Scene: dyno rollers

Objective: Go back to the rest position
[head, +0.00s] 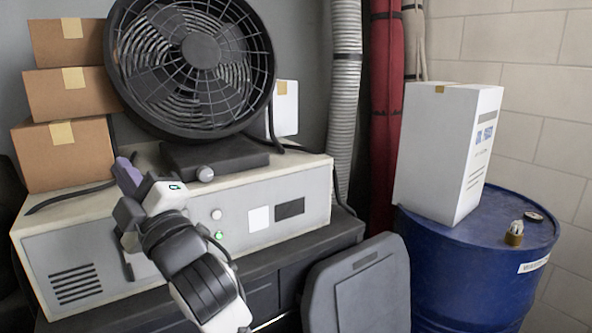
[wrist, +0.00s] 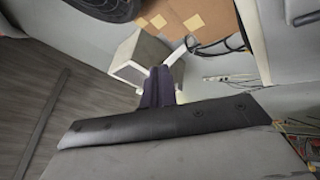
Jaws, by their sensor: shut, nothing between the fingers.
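My gripper (head: 125,170) is at the left of the head view, in front of the grey-white cabinet (head: 285,216) and near the cardboard boxes. Its purple fingers point up and away from the camera. In the wrist view the fingers (wrist: 158,86) are together with nothing between them. A black bar and a grey surface fill the lower part of that view. My arm comes up from the bottom of the head view and covers part of the cabinet front.
A black fan (head: 200,50) stands on the cabinet, beside stacked cardboard boxes (head: 62,152). A grey panel (head: 362,290) stands low in the middle. Hoses hang behind.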

